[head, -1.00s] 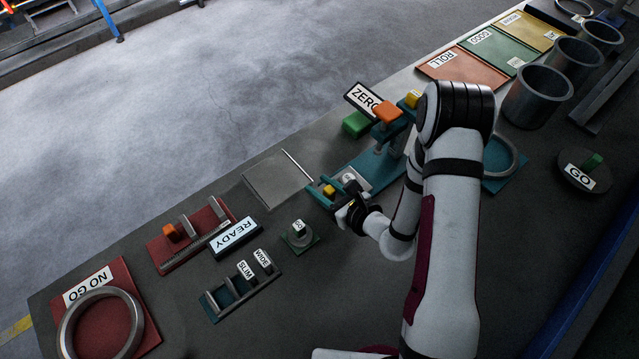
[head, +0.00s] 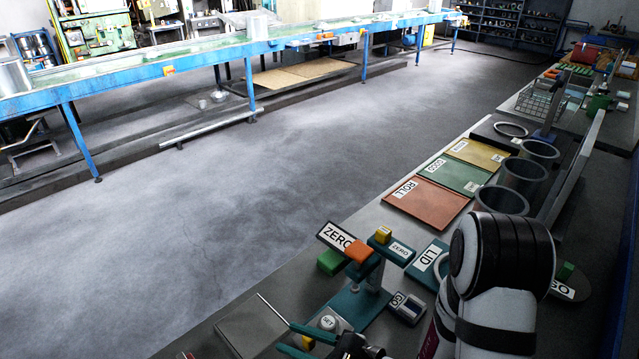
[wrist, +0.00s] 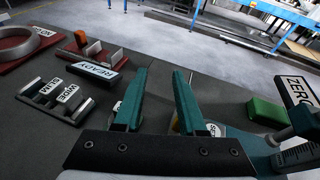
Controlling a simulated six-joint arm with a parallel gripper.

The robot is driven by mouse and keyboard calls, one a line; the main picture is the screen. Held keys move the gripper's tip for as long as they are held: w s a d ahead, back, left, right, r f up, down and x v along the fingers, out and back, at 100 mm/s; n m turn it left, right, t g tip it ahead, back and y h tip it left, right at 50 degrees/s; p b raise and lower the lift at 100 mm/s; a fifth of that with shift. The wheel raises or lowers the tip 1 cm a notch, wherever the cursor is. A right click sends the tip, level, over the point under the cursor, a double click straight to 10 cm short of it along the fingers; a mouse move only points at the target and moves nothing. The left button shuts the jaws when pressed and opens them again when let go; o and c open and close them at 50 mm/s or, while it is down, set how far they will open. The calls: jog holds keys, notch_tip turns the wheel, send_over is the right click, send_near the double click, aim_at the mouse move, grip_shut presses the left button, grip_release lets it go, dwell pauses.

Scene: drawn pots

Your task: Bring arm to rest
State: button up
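My gripper (head: 284,335) is at the lower edge of the head view, partly cut off. In the wrist view its two teal fingers (wrist: 160,75) stand apart with nothing held between them. Dark bench top shows between and beyond them. A small yellow piece (wrist: 175,124) shows beside the right finger; its support is hidden. My white arm rises at the lower right of the head view and hides part of the bench. The READY plate (wrist: 97,71) lies on the bench left of the fingers.
A teal stand with an orange block (head: 358,251), a ZERO sign (head: 335,237) and a green block (head: 329,263) is near my gripper. A SLIM/WIDE rack (wrist: 50,98) and a red ring tray (wrist: 12,62) lie left. Coloured trays (head: 428,205) and metal cups (head: 523,182) stand farther along.

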jog(key=s+a+r+n+g, duration=0.4)
jog(key=s+r+n+g, duration=0.45)
jog(key=s+n, duration=0.2)
jog(key=s+d+r+n+h, duration=0.1)
jog(key=s+d+n+h, duration=0.6)
jog(key=d, duration=0.7)
jog(key=s+t+h, duration=0.1)
jog(key=s+h, duration=0.1)
jog(key=h, duration=0.2)
jog(key=shift+s+d, duration=0.2)
jog(key=shift+d, duration=0.05)
